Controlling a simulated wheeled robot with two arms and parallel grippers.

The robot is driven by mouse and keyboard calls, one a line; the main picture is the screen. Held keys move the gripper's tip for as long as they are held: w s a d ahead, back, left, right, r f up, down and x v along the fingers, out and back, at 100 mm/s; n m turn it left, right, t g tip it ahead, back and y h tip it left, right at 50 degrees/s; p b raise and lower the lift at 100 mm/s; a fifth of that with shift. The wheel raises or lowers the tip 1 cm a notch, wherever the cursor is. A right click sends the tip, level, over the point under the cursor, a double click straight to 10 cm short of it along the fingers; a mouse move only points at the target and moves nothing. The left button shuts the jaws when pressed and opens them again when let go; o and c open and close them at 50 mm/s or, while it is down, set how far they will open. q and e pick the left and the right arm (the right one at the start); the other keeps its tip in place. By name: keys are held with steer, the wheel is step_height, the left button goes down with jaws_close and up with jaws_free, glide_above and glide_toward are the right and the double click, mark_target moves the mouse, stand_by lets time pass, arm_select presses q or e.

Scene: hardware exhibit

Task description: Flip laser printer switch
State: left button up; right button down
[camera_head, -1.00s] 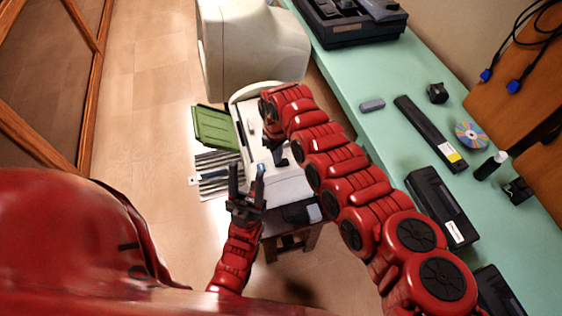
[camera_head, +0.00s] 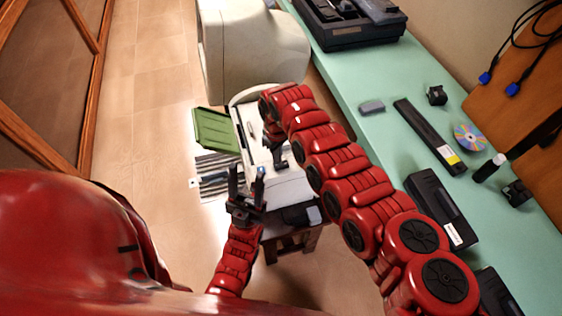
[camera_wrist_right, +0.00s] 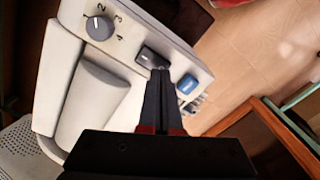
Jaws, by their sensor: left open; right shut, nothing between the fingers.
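The laser printer (camera_head: 252,125) is a white machine on a small dark stand, partly hidden behind my right arm in the head view. In the right wrist view its pale panel (camera_wrist_right: 125,50) carries a dial (camera_wrist_right: 99,28) marked with numbers, a dark rocker switch (camera_wrist_right: 150,57) and a blue button (camera_wrist_right: 187,85). My right gripper (camera_wrist_right: 161,72) is shut and empty, its tips at the lower edge of the dark switch; they seem to touch it or nearly so. My left gripper (camera_head: 246,190) is open and empty, in front of the printer's left side.
A green tray (camera_head: 216,130) juts out at the printer's left. A large beige machine (camera_head: 255,50) stands behind. A green-topped table (camera_head: 385,130) along the right holds dark cartridges (camera_head: 440,208), a disc (camera_head: 469,137) and a black device. The floor at left is clear.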

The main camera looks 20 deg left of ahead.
mark_target(278, 166)
steer(key=shift+r+p, duration=1.45)
steer(key=shift+r, duration=1.1)
steer(key=shift+f, duration=0.1)
